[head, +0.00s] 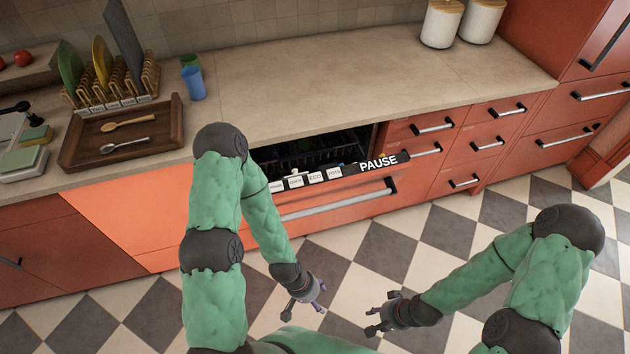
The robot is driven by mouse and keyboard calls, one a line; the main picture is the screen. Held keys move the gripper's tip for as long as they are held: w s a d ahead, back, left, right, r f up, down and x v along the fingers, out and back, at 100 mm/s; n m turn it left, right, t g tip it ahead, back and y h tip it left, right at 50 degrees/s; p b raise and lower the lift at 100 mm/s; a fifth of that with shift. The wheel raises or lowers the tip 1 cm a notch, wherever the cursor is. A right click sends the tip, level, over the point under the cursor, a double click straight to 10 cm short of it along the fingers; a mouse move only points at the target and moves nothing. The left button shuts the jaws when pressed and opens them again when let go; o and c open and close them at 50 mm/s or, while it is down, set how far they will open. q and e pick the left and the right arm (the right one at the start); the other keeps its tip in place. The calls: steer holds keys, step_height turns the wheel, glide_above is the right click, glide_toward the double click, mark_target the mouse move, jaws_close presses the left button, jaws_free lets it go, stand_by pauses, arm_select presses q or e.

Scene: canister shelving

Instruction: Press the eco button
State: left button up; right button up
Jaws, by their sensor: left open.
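The eco button (315,177) is a small white labelled key on the black top edge of the slightly open dishwasher door (340,199). It sits between other white keys, with a PAUSE label (379,163) to the right. My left gripper (304,311) is open and empty, lower in the picture than the door front and apart from the button. My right gripper (376,314) is also empty, with its fingers spread, over the floor to the right. Neither gripper touches the dishwasher.
The counter (300,100) above holds a wooden tray (122,149) with spoons, a plate rack (112,92), cups (193,84) and white canisters (441,24). Drawers with bar handles (465,182) stand right of the dishwasher. The checkered floor (440,230) is clear.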

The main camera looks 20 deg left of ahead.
stand_by(0.4)
arm_select(q)
jaws_close()
stand_by(1.2)
